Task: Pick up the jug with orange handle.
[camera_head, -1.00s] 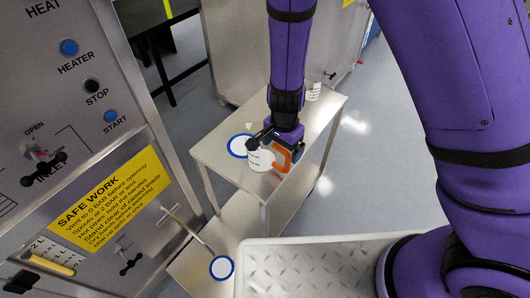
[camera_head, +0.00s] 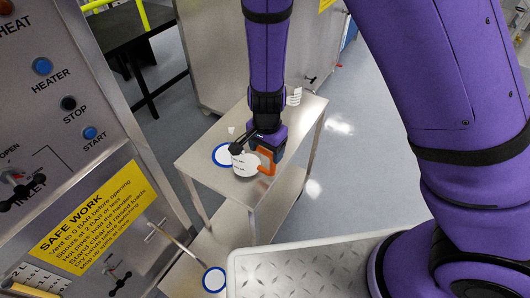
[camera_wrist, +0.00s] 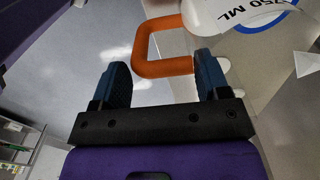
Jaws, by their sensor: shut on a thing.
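The white jug (camera_head: 241,167) with the orange handle (camera_head: 266,162) is at the small steel table in the head view, beside a blue-ringed white disc. I cannot tell whether its base touches the tabletop. My gripper (camera_head: 258,150) is at the jug's handle side and partly hides it. In the wrist view, my gripper (camera_wrist: 163,76) has its two dark fingertips on either side of the lower part of the orange handle (camera_wrist: 140,48), shut on it. The jug's white body (camera_wrist: 207,14) is cut off at the top there.
The steel table (camera_head: 200,162) carries the blue-ringed disc (camera_head: 217,156) and a small white container (camera_head: 294,97) at the back. A control panel (camera_head: 65,130) with a yellow sign stands close on the left. A second blue-ringed disc (camera_head: 213,280) is on the lower shelf.

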